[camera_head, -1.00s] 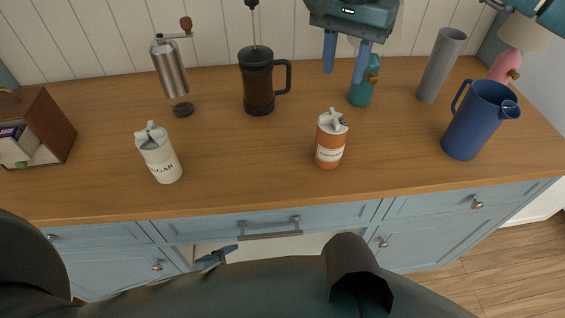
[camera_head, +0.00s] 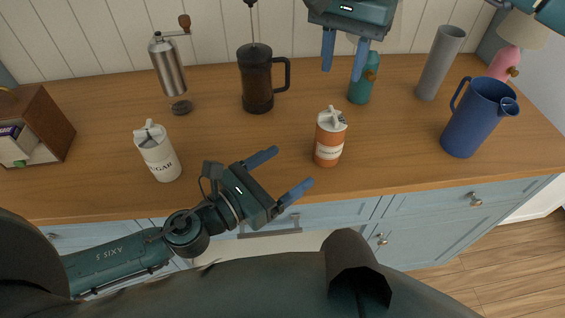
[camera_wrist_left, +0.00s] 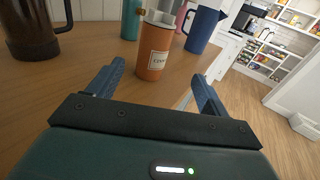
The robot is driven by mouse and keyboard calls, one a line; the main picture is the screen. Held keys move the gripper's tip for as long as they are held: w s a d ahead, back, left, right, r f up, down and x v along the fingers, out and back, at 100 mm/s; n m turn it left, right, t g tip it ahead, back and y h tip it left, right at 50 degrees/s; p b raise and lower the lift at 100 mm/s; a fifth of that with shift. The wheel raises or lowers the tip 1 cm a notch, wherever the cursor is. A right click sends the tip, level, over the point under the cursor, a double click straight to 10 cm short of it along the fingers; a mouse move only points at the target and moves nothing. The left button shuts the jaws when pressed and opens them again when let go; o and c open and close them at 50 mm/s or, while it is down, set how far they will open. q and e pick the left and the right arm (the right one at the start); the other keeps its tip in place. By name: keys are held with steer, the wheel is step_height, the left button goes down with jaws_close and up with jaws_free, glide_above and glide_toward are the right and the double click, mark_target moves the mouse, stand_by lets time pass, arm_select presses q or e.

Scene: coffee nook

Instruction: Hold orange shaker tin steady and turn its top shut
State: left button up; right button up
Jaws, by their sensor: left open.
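The orange shaker tin (camera_head: 328,146) stands upright on the counter, right of centre in the head view. It has a pale label and a light top (camera_head: 332,119) with a raised piece on it. My left gripper (camera_head: 296,170) is open at the counter's front edge, left of the tin and apart from it, fingers pointing towards it. In the left wrist view the tin (camera_wrist_left: 152,62) stands ahead, beyond the two open fingertips (camera_wrist_left: 160,72). My right gripper (camera_head: 343,56) hangs open above the counter, behind and above the tin, fingers down and empty.
A white sugar tin (camera_head: 160,156) stands left. A dark French press (camera_head: 256,85), a grinder (camera_head: 170,70) and a teal bottle (camera_head: 362,85) stand further back. A blue jug (camera_head: 475,122) and a grey cylinder (camera_head: 438,68) stand right. Counter around the orange tin is clear.

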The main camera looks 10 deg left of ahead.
mark_target(320, 140)
arm_select(q)
steer(key=shift+w+a+r+y, duration=0.15)
steer(key=shift+w+y, duration=0.15)
steer(key=shift+w, duration=0.35)
steer(key=x, duration=1.2)
steer(key=shift+d+r, duration=0.1)
steer(key=shift+d, duration=0.15)
steer(key=shift+c, duration=0.3)
